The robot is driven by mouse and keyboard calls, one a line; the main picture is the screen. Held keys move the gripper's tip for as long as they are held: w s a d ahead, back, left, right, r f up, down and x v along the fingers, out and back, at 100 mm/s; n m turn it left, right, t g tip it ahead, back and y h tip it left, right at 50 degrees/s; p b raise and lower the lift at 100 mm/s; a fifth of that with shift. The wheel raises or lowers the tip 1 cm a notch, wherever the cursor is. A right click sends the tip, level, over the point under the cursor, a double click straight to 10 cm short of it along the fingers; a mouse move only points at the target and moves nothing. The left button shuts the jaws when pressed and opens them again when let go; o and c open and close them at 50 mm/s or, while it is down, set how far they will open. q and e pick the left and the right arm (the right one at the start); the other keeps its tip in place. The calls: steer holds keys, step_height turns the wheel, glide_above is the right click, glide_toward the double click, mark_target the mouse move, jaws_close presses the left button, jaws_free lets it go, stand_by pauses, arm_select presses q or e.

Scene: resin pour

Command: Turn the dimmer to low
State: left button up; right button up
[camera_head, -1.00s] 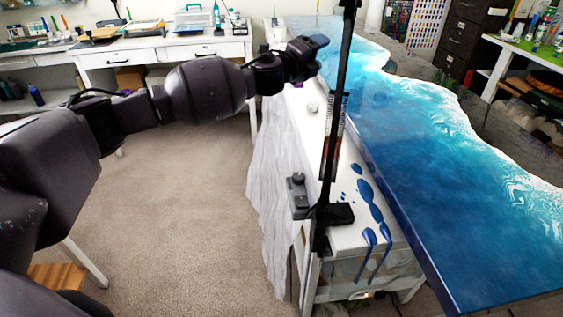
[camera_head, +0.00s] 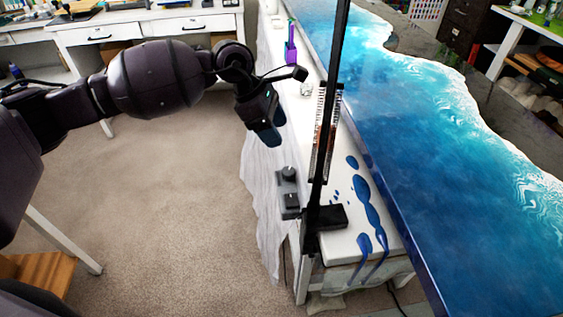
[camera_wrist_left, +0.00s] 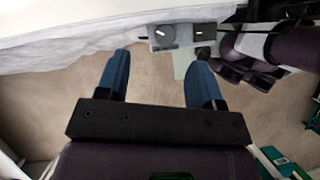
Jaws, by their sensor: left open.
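The dimmer (camera_head: 288,180) is a small grey box with a round dark knob, at the left edge of the white-covered table. A second block with a dark switch (camera_head: 291,200) sits at its near end. In the left wrist view the dimmer's round knob (camera_wrist_left: 162,36) shows at the top, with a pale pointer mark. My left gripper (camera_head: 268,134) is open and empty, above and a little beyond the dimmer, pointing down. In the wrist view my blue left fingers (camera_wrist_left: 160,75) are spread apart, short of the dimmer and not touching it.
A black upright post (camera_head: 326,130) with a dark base (camera_head: 325,217) stands right beside the dimmer. Blue resin spills (camera_head: 368,205) lie on the white tabletop. The long blue resin slab (camera_head: 420,150) fills the right. Open carpet (camera_head: 170,200) lies to the left.

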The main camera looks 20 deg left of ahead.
mark_target(287, 170)
arm_select(q)
steer(key=shift+m+g+y, duration=0.3)
steer(key=shift+y, duration=0.2)
steer(key=x, duration=0.3)
steer(key=a+x, duration=0.1)
steer(key=x, duration=0.2)
steer(key=s+x, duration=0.1)
steer(key=x, duration=0.2)
steer(key=shift+f+b, duration=0.4)
steer(key=shift+f, duration=0.2)
steer(key=shift+d+f, duration=0.15)
steer(key=shift+f, duration=0.35)
arm_select(e)
steer(key=shift+f, duration=0.2)
arm_select(q)
steer(key=shift+c, duration=0.2)
arm_select(e)
steer(key=shift+s+f, duration=0.1)
steer(key=shift+s, duration=0.05)
